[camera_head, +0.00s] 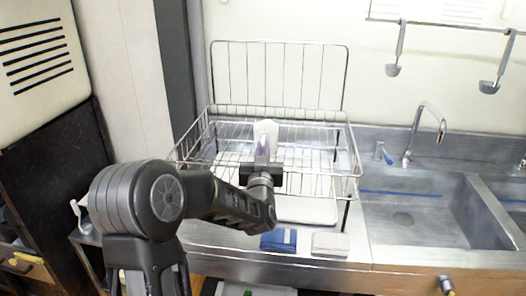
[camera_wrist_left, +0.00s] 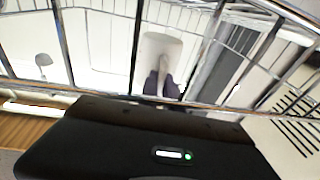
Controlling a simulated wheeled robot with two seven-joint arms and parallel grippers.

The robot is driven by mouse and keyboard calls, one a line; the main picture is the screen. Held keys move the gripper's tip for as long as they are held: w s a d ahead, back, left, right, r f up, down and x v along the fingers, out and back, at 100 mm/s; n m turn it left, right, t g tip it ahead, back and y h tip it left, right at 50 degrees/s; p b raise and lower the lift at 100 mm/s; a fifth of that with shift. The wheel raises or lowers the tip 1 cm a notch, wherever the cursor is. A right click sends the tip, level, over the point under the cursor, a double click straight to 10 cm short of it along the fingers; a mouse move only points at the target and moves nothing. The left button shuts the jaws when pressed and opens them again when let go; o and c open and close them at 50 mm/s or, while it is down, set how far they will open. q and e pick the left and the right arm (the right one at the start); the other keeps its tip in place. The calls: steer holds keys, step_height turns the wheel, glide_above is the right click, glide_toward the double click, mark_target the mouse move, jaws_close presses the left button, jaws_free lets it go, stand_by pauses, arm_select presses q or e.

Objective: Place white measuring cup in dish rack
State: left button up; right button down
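The white measuring cup (camera_head: 265,132) is upheld at the tip of my left gripper (camera_head: 262,165), over the wire dish rack (camera_head: 345,158). In the left wrist view the cup (camera_wrist_left: 158,48) stands beyond the dark fingertips (camera_wrist_left: 162,86), with its pale handle between them. My left gripper looks shut on that handle. The rack's wires cross in front of the gripper in the wrist view. I cannot tell whether the cup touches the rack's floor. My right gripper is not in view.
The rack has a tall wire back (camera_head: 280,72) and stands on the steel counter (camera_head: 225,243). A blue cloth (camera_head: 279,240) and a beige cloth (camera_head: 330,244) lie in front. The sink (camera_head: 415,230) and faucet (camera_head: 430,112) are at right. Ladles (camera_head: 393,69) hang above.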

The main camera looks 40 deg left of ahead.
arm_select(q)
steer(key=o, duration=0.5)
steer(key=shift+f, duration=0.25)
steer(key=shift+c, duration=0.2)
steer(key=r+b+v, duration=0.1)
steer(key=v, duration=1)
steer(key=shift+s+d+r, duration=0.2)
steer(key=shift+s, duration=0.25)
